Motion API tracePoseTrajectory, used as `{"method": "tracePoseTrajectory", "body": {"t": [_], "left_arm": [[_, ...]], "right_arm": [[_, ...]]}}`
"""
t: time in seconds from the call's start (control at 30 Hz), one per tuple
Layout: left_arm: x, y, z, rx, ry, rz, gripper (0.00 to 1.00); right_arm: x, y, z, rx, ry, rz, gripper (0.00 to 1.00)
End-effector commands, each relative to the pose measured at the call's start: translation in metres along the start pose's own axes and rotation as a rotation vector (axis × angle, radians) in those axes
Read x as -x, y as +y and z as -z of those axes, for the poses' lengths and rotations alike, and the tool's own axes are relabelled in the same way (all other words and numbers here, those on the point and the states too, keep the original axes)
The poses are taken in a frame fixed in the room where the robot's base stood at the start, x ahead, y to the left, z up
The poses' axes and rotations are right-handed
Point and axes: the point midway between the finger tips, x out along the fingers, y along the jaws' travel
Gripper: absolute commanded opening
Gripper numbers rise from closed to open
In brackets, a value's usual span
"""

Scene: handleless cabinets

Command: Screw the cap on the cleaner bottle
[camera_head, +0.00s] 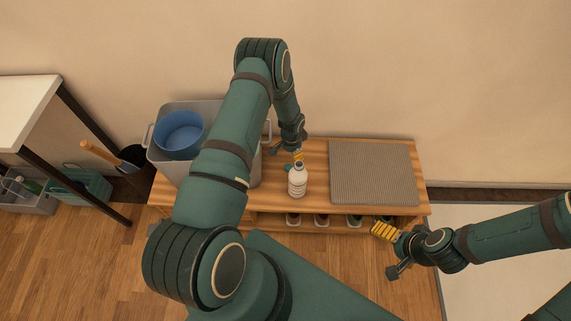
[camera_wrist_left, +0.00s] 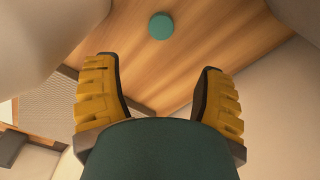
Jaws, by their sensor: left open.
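The white cleaner bottle (camera_head: 297,182) stands upright on the wooden bench, its neck bare. A round teal cap (camera_wrist_left: 160,25) lies on the bench top in the left wrist view; in the head view it shows just behind and left of the bottle (camera_head: 288,168). My left gripper (camera_head: 294,152) is behind the bottle and cap, pointing down. In the left wrist view its yellow-padded fingers (camera_wrist_left: 160,95) are apart with nothing between them. My right gripper (camera_head: 388,252) is in front of the bench's right end, fingers spread and empty.
A grey ribbed mat (camera_head: 373,173) covers the bench's right part. A grey bin (camera_head: 166,165) with a blue bucket (camera_head: 180,133) stands at its left. Several small items sit on the lower shelf (camera_head: 337,228). A white table (camera_head: 25,105) is at far left.

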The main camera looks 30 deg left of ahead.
Motion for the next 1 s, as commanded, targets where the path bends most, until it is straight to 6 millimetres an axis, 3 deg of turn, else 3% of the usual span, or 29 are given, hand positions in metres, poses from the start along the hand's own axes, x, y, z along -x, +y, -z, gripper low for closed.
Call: {"method": "tracePoseTrajectory", "body": {"t": [0.23, 0.57, 0.83, 1.0], "left_arm": [[-0.013, 0.0, -0.017, -0.09, -0.039, -0.008, 0.7], [-0.015, 0.0, -0.018, -0.094, -0.04, -0.009, 0.7], [-0.037, 0.001, -0.018, -0.094, -0.04, -0.01, 0.7], [-0.037, 0.001, -0.018, -0.093, -0.039, -0.009, 0.7]], "right_arm": [[0.001, -0.001, -0.004, -0.006, 0.002, 0.006, 1.0], [0.001, -0.001, -0.004, -0.007, 0.003, 0.006, 1.0], [-0.005, 0.001, -0.003, -0.006, 0.006, 0.006, 1.0], [-0.005, 0.001, -0.003, -0.006, 0.006, 0.006, 1.0]]}}
